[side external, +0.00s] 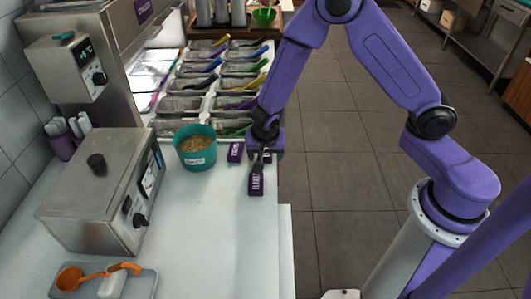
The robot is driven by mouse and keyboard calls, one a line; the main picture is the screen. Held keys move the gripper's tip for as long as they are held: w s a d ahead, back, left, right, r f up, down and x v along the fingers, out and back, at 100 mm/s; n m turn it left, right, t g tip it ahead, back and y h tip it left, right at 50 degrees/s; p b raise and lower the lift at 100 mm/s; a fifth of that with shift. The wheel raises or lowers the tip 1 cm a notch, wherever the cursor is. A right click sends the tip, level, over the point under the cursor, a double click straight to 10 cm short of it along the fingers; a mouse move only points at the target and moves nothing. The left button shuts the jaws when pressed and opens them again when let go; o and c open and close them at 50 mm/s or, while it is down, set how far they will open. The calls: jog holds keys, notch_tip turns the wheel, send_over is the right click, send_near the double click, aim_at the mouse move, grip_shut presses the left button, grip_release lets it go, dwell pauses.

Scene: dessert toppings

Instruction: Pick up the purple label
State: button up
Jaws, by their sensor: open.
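Purple labels with pale lettering lie on the white counter. One purple label (256,186) is nearest the camera, just below my gripper (258,166) in the picture. Another purple label (235,152) lies left of my gripper, beside the teal tub. A further purple piece shows partly behind the fingers, and I cannot tell whether it is a label or part of my gripper. My gripper is open and points down close over the counter. Its fingers hide the far end of the nearest label, and I cannot tell whether they touch it.
A teal tub (195,160) of crumbly topping stands left of my gripper. Behind are metal topping trays with coloured-handled utensils. A steel machine (90,205) stands at left, and a grey tray (141,286) with an orange scoop (70,279) at front left. The front counter (215,240) is clear.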

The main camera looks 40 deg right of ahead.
jog(key=c, duration=1.1)
jog(key=shift+c, duration=0.2)
jog(key=shift+r, duration=0.15)
